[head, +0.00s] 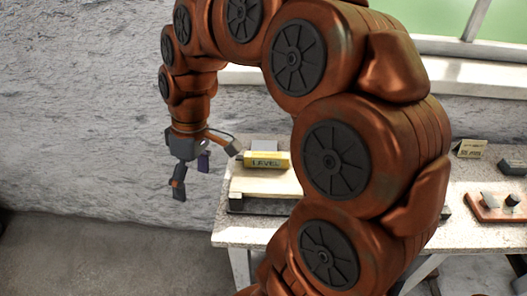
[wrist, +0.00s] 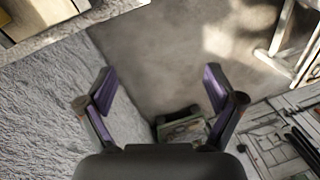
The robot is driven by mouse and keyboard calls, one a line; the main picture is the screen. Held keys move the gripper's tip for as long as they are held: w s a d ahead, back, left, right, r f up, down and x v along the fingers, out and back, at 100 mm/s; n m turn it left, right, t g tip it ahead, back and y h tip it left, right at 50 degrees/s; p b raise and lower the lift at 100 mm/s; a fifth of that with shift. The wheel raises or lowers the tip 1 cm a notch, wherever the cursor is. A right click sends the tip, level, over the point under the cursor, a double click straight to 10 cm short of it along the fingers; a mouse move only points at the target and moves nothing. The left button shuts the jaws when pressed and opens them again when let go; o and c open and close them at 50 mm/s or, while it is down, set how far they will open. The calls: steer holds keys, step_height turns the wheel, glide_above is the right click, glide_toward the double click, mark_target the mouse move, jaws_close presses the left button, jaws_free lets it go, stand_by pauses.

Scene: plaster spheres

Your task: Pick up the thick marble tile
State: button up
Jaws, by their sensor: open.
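I cannot pick out a thick marble tile for certain in either view. In the head view, a pale flat slab (head: 262,184) lies on a dark-edged base on the table, with a yellow block marked "LEVEL" (head: 267,160) at its back edge. My gripper (head: 206,170) hangs in the air to the left of the slab, apart from it. In the wrist view my gripper (wrist: 159,78) has its purple-padded fingers spread wide, with nothing between them. My arm hides the middle of the table.
The speckled table (head: 262,234) stands against a rough grey wall (head: 80,110). At its right is a reddish board (head: 492,209) with small grey pieces, and a small card (head: 470,149) stands behind. Below my gripper is bare floor (wrist: 165,45), with a greenish object (wrist: 183,128) lower down.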

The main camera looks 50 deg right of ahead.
steer(key=w+d+f+n+t+y+b, duration=0.1)
steer(key=w+d+f+b, duration=0.1)
steer(key=w+d, duration=0.65)
steer(key=n+t+b, duration=0.2)
steer(key=t+b, duration=0.1)
glide_toward(265, 146)
steer(key=shift+w+a+f, duration=0.1)
steer(key=shift+w+f, duration=0.2)
steer(key=shift+f, duration=0.5)
steer(key=shift+p+x, duration=0.95)
steer(key=shift+x, duration=2.4)
steer(key=shift+w+a+f, duration=0.15)
steer(key=shift+w+a, duration=0.05)
steer(key=shift+a, duration=0.05)
steer(key=shift+f+b, duration=0.25)
steer(key=shift+b, duration=0.4)
